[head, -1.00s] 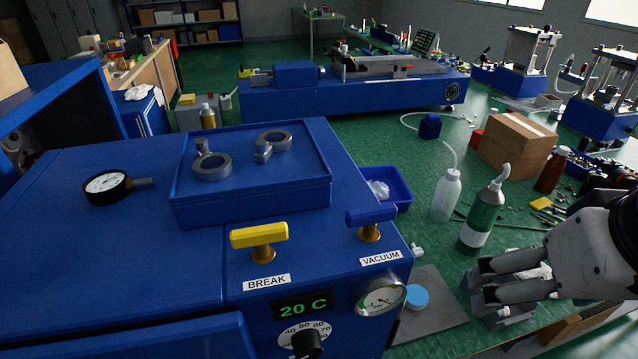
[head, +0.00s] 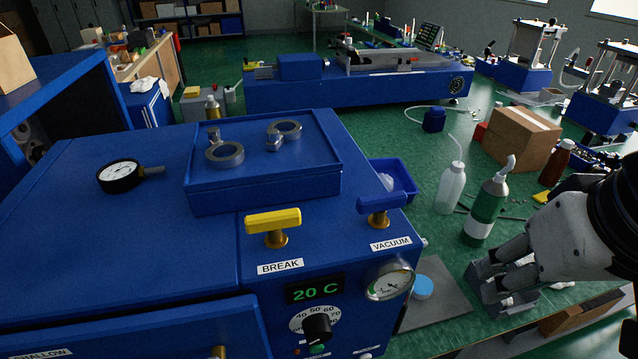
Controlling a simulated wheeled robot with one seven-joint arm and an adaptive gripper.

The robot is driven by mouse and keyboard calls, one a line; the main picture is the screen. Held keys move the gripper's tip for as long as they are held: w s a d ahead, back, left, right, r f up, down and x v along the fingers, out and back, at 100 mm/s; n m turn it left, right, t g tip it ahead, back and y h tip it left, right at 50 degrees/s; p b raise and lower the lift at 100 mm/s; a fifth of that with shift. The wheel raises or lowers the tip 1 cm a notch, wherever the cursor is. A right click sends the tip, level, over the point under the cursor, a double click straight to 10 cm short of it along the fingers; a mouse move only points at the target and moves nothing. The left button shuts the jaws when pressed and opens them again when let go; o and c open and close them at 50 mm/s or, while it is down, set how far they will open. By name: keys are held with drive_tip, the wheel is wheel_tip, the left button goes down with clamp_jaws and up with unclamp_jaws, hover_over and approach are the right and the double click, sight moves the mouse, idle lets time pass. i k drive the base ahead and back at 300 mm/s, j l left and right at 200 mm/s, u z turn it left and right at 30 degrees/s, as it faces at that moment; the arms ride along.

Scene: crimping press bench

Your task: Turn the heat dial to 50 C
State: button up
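The heat dial (head: 317,327) is a black knob on a white scale plate, low on the front of the blue machine. The scale shows 40, 50, 60 and 70 around its top; the knob's pointer mark is too small to read. The display (head: 315,289) above it reads 20 C in green. My gripper (head: 492,283) is at the right, over the bench, well away from the dial. Its fingers point left and down, and a grey block lies by the tips. Whether the fingers are apart or closed on something cannot be made out.
A yellow BREAK handle (head: 273,221) and a blue VACUUM handle (head: 380,204) stand above the panel. A round gauge (head: 389,281) sits right of the display. A green bottle (head: 486,211) and white bottle (head: 450,188) stand on the bench behind my gripper.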

sight(317, 328)
drive_tip(key=k+u, duration=0.2)
drive_tip(key=u, duration=0.2)
drive_tip(key=k+u, duration=0.15)
drive_tip(key=u, duration=0.2)
drive_tip(key=k+j+u, duration=0.1)
drive_tip(key=k, duration=0.35)
drive_tip(key=k+j+u, duration=0.15)
drive_tip(key=k+j, duration=0.15)
drive_tip(key=k, duration=0.15)
drive_tip(key=k+j+u, duration=0.1)
drive_tip(key=k+j, duration=0.15)
drive_tip(key=k, duration=0.15)
